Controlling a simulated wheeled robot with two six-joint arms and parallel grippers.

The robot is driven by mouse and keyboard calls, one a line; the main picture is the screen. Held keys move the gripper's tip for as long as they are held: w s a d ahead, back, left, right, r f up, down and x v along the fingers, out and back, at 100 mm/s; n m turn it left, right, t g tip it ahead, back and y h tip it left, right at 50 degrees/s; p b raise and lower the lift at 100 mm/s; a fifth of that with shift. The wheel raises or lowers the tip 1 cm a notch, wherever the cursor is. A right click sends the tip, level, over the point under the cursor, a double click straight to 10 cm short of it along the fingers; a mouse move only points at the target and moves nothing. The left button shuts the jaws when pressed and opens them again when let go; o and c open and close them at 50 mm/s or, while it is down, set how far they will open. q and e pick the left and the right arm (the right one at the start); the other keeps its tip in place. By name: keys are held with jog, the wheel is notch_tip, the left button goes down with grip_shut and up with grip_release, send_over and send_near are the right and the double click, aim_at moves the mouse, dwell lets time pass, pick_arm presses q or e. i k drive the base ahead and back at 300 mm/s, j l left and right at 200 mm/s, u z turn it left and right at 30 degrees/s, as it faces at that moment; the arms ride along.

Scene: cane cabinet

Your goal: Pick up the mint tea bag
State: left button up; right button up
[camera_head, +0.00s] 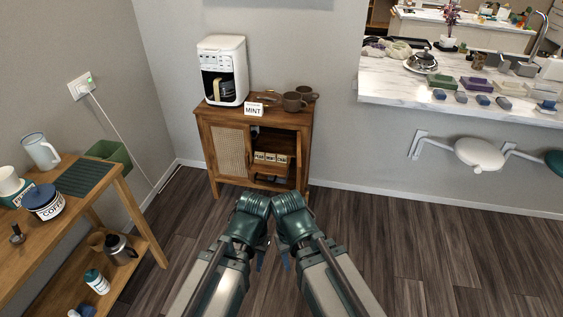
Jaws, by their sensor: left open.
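The cane cabinet (213,133) stands against the wall, with its right compartment open to view. Inside it, several small cream labelled packets stand in a row. The middle one reads MINT (271,159), between packets that seem to read PEAR (259,156) and CHAI (282,160). A white MINT sign (253,109) stands on the cabinet top. My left gripper (260,259) is open and folded back near my arms, well short of the cabinet. My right gripper (286,261) is beside it, mostly hidden by its own arm; its jaws cannot be made out.
A white coffee maker (223,70) and brown cups (293,102) stand on the cabinet. A wooden table (97,208) with a kettle and coffee canister is at left. A marble counter (391,83) and wall-mounted seats (478,154) are at right. Floor before the cabinet is clear.

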aim_at(272, 157)
jog(key=i+j+z, duration=0.25)
jog(key=i+j, duration=0.4)
jog(key=i, duration=0.35)
jog(key=i+j+z, duration=0.25)
jog(key=i+j, duration=0.6)
jog(key=i, duration=0.1)
